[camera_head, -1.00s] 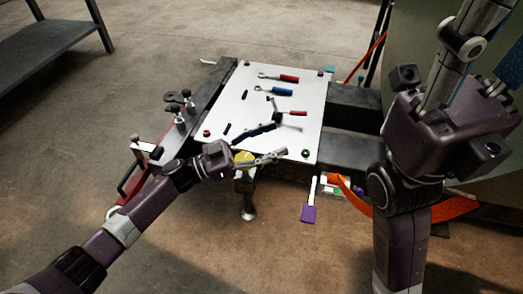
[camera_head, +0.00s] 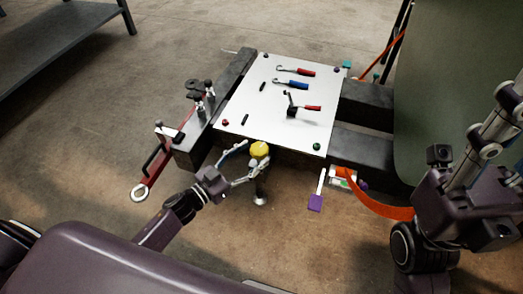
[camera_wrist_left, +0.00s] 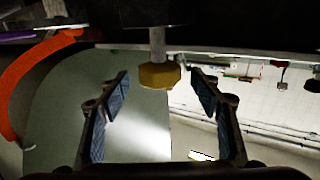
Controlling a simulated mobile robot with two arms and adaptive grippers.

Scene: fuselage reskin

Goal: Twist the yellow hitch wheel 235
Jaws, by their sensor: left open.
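The yellow hitch wheel (camera_head: 259,149) is a small round knob at the front edge of the white-topped bench, above a metal post. My left gripper (camera_head: 244,163) is at the wheel, its two fingers spread. In the left wrist view the yellow wheel (camera_wrist_left: 160,76) sits between the tips of the open left gripper (camera_wrist_left: 160,88), with a gap on both sides. It hangs from a grey shaft there. Whether the fingers reach fully past the wheel is hard to tell. My right arm is at the right; its gripper does not show.
The white board (camera_head: 285,105) carries a red-handled tool (camera_head: 300,72), a blue-handled tool (camera_head: 291,84) and small parts. A red bar with a ring (camera_head: 150,175) stands left. A dark shelf (camera_head: 60,40) is behind left.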

